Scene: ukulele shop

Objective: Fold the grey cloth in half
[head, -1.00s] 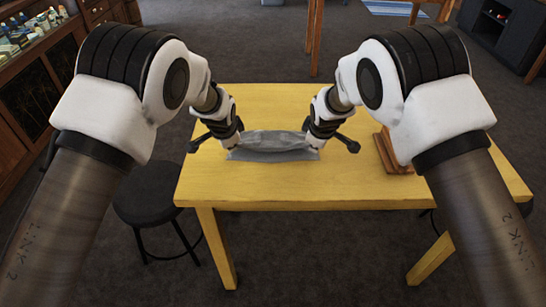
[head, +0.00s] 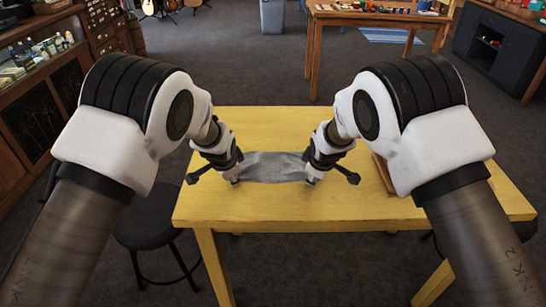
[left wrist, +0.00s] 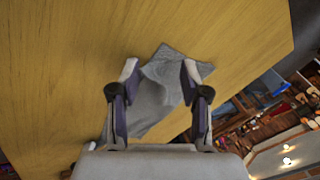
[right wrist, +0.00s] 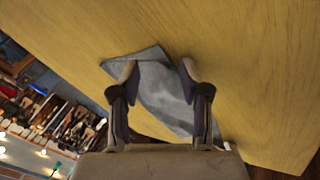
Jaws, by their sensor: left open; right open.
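The grey cloth (head: 273,167) lies on the yellow table (head: 330,205) between my two grippers, wider than it is deep, with creases across it. My left gripper (head: 231,180) is at the cloth's left end and my right gripper (head: 312,180) is at its right end. In the left wrist view the cloth (left wrist: 155,95) shows between the spread fingers of the left gripper (left wrist: 160,72). In the right wrist view the cloth (right wrist: 160,90) shows between the spread fingers of the right gripper (right wrist: 158,70). Both grippers are open, low over the table.
A brown wooden object (head: 383,172) stands on the table to the right, partly hidden by my right arm. A dark round stool (head: 148,225) is at the table's left. The table's front and back are clear.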

